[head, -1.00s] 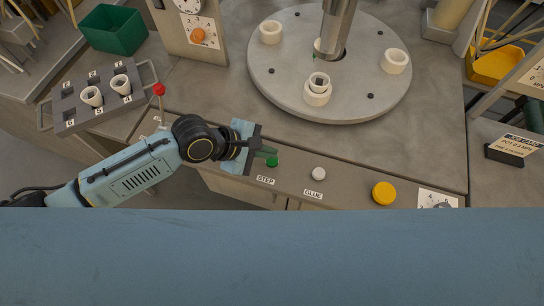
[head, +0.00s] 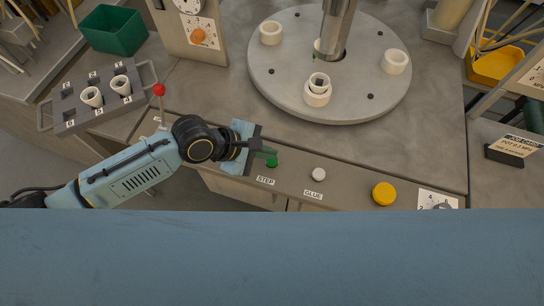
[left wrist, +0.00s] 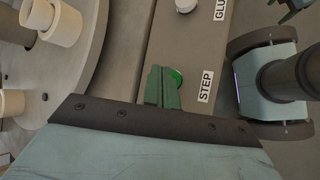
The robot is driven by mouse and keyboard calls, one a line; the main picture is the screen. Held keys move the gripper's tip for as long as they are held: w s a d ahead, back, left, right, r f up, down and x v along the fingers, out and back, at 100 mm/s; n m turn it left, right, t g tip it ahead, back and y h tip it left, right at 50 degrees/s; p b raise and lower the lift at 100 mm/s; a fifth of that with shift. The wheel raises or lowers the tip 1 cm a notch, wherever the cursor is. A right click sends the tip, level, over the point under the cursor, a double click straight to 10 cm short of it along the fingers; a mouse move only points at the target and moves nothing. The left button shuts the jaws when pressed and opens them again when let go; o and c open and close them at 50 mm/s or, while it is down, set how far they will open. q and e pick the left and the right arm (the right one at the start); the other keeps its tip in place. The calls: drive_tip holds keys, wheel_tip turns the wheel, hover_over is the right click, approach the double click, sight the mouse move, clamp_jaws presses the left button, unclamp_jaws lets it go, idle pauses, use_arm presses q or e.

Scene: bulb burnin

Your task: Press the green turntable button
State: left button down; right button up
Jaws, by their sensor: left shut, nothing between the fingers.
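The green button (head: 272,163) sits on the front ledge of the station, above the STEP label (head: 265,180). My left gripper (head: 271,153) is shut and empty, its green fingertips right at the button and partly covering it in the head view. In the left wrist view the shut fingers (left wrist: 162,88) overlap one side of the green button (left wrist: 177,77). I cannot tell whether they touch it or whether it is pushed down. The grey round turntable (head: 285,85) stands behind the ledge, carrying several white cups.
A white button (head: 319,174) with a GLUE label and a yellow button (head: 384,194) lie farther right on the ledge. A red-knobbed lever (head: 159,90) and a grey rack (head: 68,112) with white cups are at the left. A metal column (head: 337,30) stands over the turntable.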

use_arm(q)
drive_tip(key=shift+f, duration=0.1)
idle(0.7)
drive_tip(key=shift+f, duration=0.3)
drive_tip(key=shift+f, duration=0.55)
idle(0.6)
idle(0.4)
drive_tip(key=shift+r+p, duration=0.95)
drive_tip(key=shift+p, duration=0.55)
wheel_tip(320, 180, up, 5)
drive_tip(key=p, duration=0.6)
